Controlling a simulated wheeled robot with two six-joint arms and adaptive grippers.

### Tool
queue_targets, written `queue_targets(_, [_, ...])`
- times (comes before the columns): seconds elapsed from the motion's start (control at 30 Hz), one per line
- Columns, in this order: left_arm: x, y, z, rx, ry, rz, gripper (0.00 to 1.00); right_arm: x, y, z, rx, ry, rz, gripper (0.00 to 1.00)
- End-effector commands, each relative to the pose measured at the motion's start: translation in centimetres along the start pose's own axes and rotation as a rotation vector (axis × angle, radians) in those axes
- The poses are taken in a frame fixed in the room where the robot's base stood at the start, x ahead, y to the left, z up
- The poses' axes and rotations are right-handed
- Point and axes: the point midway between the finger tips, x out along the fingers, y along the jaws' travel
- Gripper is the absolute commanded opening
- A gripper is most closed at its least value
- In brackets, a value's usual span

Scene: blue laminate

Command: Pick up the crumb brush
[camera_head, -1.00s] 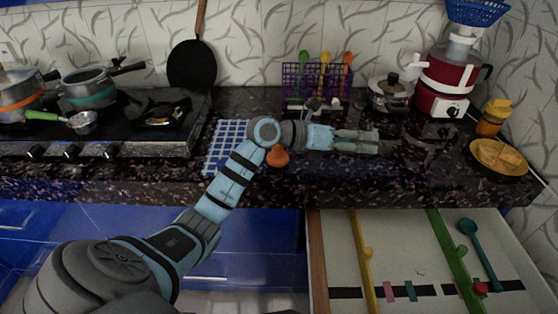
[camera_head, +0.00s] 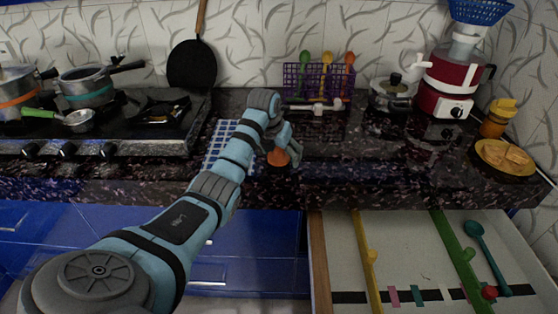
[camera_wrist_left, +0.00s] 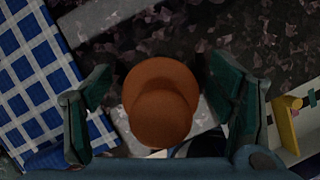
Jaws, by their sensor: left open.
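The crumb brush appears to be the orange, rounded, knob-topped thing (camera_head: 278,157) near the counter's front edge, just right of the blue checked cloth. In the left wrist view the orange brush (camera_wrist_left: 160,100) is between the two fingers, with a visible gap on each side. Its underside is hidden. My left gripper (camera_head: 284,147) points down at the brush, its fingers open around it; they also show in the left wrist view (camera_wrist_left: 160,88). My right gripper is in neither view.
The blue checked cloth (camera_head: 217,152) lies left of the brush. A purple basket (camera_head: 306,82) with spoons stands behind, a pale-handled utensil (camera_head: 316,106) before it. An open drawer (camera_head: 405,250) is below on the right. The counter right of the brush is clear.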

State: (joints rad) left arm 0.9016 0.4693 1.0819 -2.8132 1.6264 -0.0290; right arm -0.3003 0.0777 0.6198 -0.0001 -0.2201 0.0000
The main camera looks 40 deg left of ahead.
Motion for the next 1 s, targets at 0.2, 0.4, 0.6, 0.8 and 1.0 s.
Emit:
queue_targets(0.2, [0.6,0.0,0.0,0.001,-0.001,0.000,0.76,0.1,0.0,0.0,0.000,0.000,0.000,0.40])
queue_targets(0.4, [0.6,0.0,0.0,0.001,-0.001,0.000,0.51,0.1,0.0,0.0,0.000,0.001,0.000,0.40])
queue_targets(0.6, [0.6,0.0,0.0,0.001,-0.001,0.000,0.19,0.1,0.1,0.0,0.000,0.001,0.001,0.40])
queue_targets(0.8, [0.5,0.0,0.0,0.001,-0.001,-0.001,0.17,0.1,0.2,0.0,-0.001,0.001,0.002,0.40])
queue_targets(1.0, [-1.0,0.0,0.7,0.001,-0.004,0.000,0.17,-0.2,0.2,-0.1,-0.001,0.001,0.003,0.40])
